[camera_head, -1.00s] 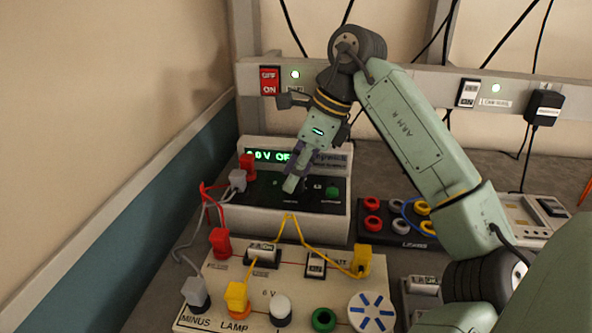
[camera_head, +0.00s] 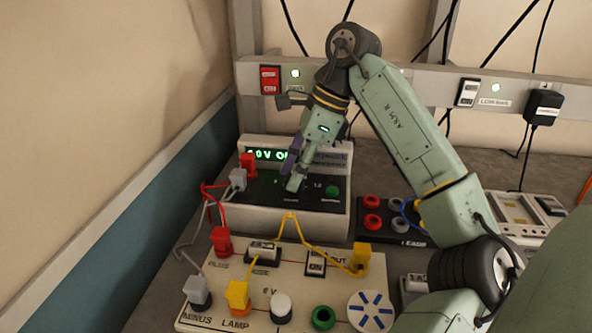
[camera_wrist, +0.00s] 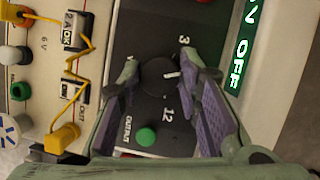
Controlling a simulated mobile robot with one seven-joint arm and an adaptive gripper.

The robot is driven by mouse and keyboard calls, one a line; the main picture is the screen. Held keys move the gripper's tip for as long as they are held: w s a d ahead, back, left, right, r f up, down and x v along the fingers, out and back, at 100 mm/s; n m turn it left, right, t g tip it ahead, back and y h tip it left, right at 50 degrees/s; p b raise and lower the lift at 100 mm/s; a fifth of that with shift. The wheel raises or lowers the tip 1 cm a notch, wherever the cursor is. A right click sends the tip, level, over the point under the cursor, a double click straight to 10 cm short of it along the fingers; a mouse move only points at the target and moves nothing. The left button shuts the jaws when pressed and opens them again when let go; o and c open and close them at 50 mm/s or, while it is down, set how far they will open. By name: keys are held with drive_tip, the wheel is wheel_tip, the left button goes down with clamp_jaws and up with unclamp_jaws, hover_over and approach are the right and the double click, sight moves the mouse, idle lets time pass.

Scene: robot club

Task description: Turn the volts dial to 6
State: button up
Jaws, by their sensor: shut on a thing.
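The volts dial (camera_wrist: 155,82) is a black round knob with a white pointer mark on the dark panel of the power supply (camera_head: 290,222). In the wrist view the pointer faces right, towards the green display (camera_wrist: 243,45), between the printed 3 and 12. No 6 is visible on the scale; a finger may cover it. My gripper (camera_wrist: 160,74) has one finger on each side of the dial and is shut on it. In the head view my gripper (camera_head: 293,184) comes down onto the panel and hides the dial. The display text ends in "V OFF" in the wrist view.
A green output button (camera_wrist: 145,137) sits beside the dial. Red plug (camera_head: 248,166) and grey plug (camera_head: 238,180) stand at the panel's left. A wired lamp board (camera_head: 215,285) lies in front. A leads rack (camera_head: 400,232) stands to the right.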

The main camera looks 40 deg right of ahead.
sight(310, 187)
drive_tip(key=o, duration=1.1)
drive_tip(key=shift+a, duration=0.1)
drive_tip(key=v, duration=0.7)
drive_tip(key=shift+s+r, duration=0.1)
drive_tip(key=shift+r, duration=0.15)
